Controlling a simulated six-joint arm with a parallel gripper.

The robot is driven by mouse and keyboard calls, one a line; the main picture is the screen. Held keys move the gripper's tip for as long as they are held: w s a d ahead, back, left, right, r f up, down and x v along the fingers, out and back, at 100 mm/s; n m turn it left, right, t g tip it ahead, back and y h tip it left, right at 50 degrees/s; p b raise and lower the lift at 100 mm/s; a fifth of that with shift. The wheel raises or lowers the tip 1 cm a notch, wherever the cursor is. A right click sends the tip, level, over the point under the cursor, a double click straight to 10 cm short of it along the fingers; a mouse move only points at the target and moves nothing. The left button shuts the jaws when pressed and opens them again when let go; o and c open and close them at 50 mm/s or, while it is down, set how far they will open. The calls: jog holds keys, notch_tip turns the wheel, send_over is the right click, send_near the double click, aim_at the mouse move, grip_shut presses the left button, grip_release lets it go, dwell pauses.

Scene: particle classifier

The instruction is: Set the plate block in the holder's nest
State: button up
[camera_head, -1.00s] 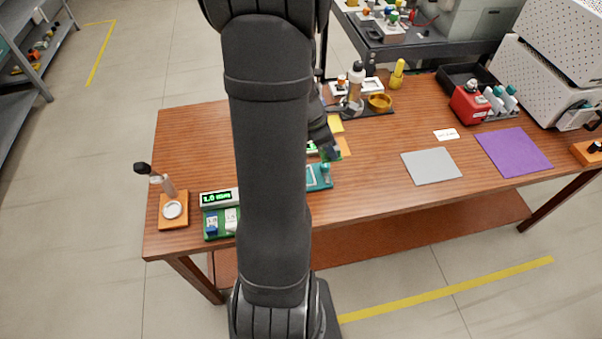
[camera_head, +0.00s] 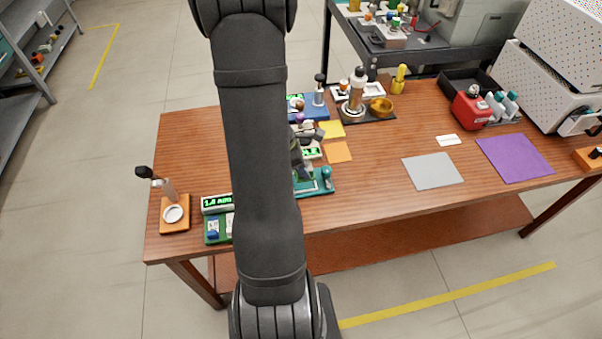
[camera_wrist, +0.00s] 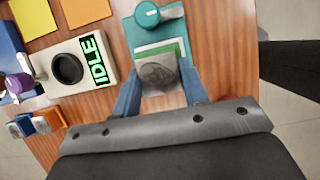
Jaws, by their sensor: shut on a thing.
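The plate block (camera_wrist: 158,76) is between my gripper's two blue fingers in the wrist view, showing a dark grey face. A green and white strip lies just beyond it; I cannot tell whether that belongs to the block or the holder. My gripper (camera_wrist: 162,72) is shut on the block. The teal holder (camera_wrist: 177,30), with a round knob, lies directly beyond and beneath the block. In the head view the holder (camera_head: 322,187) is partly behind my arm, and my gripper (camera_head: 300,170) is over its left part. The nest is hidden, and I cannot tell whether the block touches it.
A white device (camera_wrist: 110,82) with a black round top and an IDLE display stands left of the holder. Yellow (camera_head: 331,130) and orange (camera_head: 338,152) pads lie behind it. A green tray (camera_head: 212,238) with a display sits at front left. A grey mat (camera_head: 432,171) lies right.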

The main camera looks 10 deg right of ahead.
jog(key=shift+w+a+f, duration=0.1)
jog(key=shift+f, duration=2)
jog(key=shift+f, duration=0.15)
jog(key=o, duration=1.1)
jog(key=v, duration=1.2)
